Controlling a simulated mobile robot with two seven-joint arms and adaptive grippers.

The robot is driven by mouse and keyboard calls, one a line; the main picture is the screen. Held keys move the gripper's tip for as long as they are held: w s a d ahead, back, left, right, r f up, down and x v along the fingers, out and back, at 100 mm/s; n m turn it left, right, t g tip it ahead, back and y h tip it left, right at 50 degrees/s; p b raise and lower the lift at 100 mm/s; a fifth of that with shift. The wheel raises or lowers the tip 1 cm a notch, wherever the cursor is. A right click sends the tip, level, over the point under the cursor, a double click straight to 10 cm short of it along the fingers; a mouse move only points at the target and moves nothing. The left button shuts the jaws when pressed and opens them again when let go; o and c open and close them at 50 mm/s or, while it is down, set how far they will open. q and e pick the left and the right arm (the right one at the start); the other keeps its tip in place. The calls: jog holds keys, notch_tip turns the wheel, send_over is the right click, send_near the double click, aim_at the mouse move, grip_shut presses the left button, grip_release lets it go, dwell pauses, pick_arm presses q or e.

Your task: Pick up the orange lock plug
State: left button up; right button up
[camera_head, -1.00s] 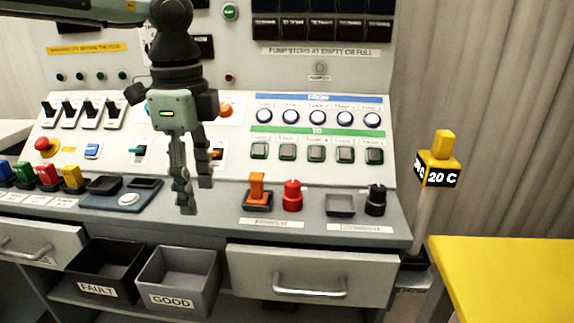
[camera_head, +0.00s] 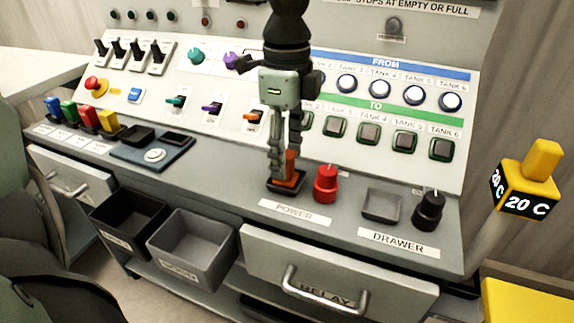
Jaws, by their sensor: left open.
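The orange lock plug (camera_head: 290,172) stands upright in a dark square base on the console ledge, above the POWER label (camera_head: 294,213). My left gripper (camera_head: 285,165) points down over the plug. Its fingers are open and overlap the plug in the picture, hiding part of it. I cannot tell whether the fingers touch it. My right gripper is not in view.
A red knob (camera_head: 326,184) stands close to the right of the plug. Further right are an empty grey recess (camera_head: 381,205) and a black knob (camera_head: 429,210). Switches and buttons line the sloped panel behind. Black and grey bins (camera_head: 193,249) sit below the ledge.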

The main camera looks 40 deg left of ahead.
pick_arm(q)
notch_tip(320, 180, down, 2)
grip_shut()
dwell(0.5)
